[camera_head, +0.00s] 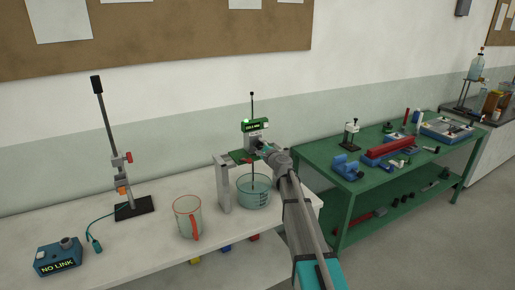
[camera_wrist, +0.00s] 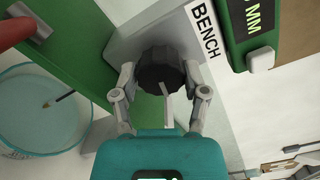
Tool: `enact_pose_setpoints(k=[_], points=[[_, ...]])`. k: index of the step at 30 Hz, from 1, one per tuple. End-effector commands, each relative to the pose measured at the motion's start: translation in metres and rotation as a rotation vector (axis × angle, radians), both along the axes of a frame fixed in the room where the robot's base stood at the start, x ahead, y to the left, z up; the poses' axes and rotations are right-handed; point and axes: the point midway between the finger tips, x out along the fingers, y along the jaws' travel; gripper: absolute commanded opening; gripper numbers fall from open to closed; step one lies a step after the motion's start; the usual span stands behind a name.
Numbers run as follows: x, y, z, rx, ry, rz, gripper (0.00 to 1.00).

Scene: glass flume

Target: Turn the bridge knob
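The bridge knob is dark and ridged; in the wrist view, the knob (camera_wrist: 160,70) sits between my two fingers on a grey block labelled BENCH. My gripper (camera_wrist: 160,73) has one finger on each side of the knob, and both fingertips appear to touch its rim. A thin pale bar lies over the knob's lower side. A green display box (camera_wrist: 248,30) reading MM is beside it, its number partly cut off. In the head view, my gripper (camera_head: 256,146) is at the bridge below the lit green display (camera_head: 254,125); the knob is hidden there.
The bridge stands on a white bench (camera_head: 150,242). A glass dish of liquid (camera_head: 254,198) is under it, with a thin rod reaching in. A red-handled jug (camera_head: 188,220), a stand (camera_head: 132,207) and a NO LINK box (camera_head: 58,258) are left. A green table (camera_head: 340,185) is right.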

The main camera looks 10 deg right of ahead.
Motion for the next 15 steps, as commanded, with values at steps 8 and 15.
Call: enact_pose_setpoints(k=[8,15], points=[[-0.0001,-0.0001,0.0000,0.001,0.000,-0.001,0.89],[0.0001,-0.0005,0.0001,0.002,0.001,-0.002,0.89]])
